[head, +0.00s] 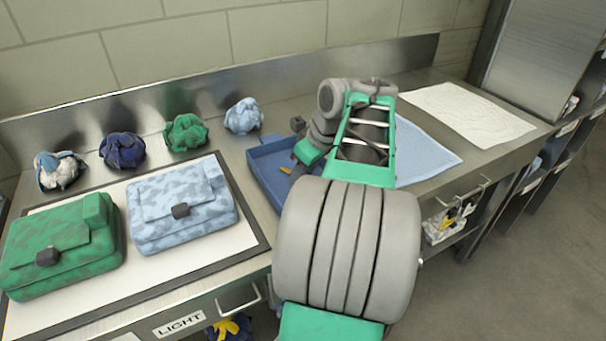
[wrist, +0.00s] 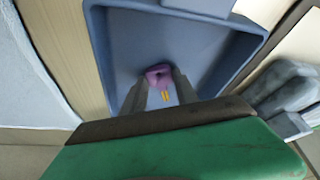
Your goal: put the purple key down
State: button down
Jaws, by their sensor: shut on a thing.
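The purple key (wrist: 158,74) shows in the wrist view between my fingertips, with a yellow part beside it. My gripper (wrist: 161,84) is shut on it. Both are over the inside of the blue tray (wrist: 100,45); I cannot tell whether the key touches the tray floor. In the head view the blue tray (head: 262,185) stands right of the light blue bag, and my gripper (head: 287,168) reaches into or over it. My arm hides part of the tray, and the key is not visible there.
A light blue bag (head: 160,215) and a green bag (head: 62,262) lie on a white, dark-edged mat (head: 170,280). Several crumpled cloth bundles (head: 123,150) line the back. A blue cloth (head: 425,158) and a white cloth (head: 465,112) lie to the right.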

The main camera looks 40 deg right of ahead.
jog(key=shift+f, duration=0.15)
jog(key=c, duration=0.9)
grip_release()
jog(key=shift+c, duration=0.2)
jog(key=shift+r, duration=0.4)
jog(key=p+v, duration=0.4)
jog(key=v, duration=0.7)
jog(key=shift+s+r, duration=0.3)
